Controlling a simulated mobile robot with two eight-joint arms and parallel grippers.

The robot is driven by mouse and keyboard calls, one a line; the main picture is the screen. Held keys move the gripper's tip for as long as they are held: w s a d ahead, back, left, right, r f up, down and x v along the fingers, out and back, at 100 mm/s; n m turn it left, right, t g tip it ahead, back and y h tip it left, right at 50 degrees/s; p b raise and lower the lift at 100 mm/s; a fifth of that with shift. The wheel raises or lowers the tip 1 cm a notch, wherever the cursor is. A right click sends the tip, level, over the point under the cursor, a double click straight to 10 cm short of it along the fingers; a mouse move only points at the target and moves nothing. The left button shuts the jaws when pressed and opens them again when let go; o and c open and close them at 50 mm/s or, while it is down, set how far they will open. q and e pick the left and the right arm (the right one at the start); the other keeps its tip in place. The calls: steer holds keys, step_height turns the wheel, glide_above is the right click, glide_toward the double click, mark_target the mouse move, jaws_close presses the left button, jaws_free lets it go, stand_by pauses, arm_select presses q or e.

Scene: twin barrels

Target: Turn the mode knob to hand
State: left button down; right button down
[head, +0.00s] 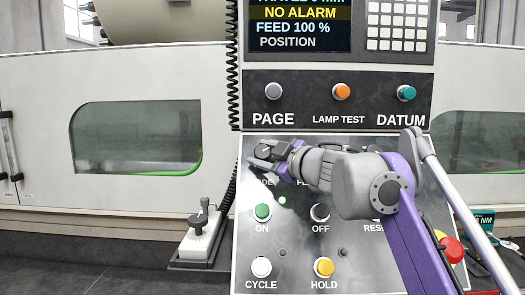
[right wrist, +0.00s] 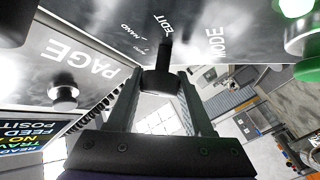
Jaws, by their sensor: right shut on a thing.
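The mode knob (right wrist: 165,50) is a dark knob on the sloped control panel, above the ON button and below PAGE. In the right wrist view it sits by the MODE, EDIT and HAND labels (right wrist: 130,35), one small label being too blurred to read. My right gripper (head: 264,154) is at the panel's upper left and is shut on the knob; its fingers also show in the right wrist view (right wrist: 162,82). In the head view the gripper hides the knob and part of its labels. My left gripper is not in view.
Near the knob are the green ON button (head: 262,212), OFF (head: 320,212), white CYCLE (head: 261,267) and yellow HOLD (head: 324,267). The grey PAGE button (head: 273,91) is above. A red button (head: 452,250) is at right. My right arm covers the panel's upper right.

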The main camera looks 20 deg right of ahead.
steer(key=shift+c, duration=1.5)
jaws_free()
steer(key=b+v, duration=0.1)
steer(key=v, duration=1)
steer(key=shift+b, duration=0.3)
steer(key=shift+w, duration=0.1)
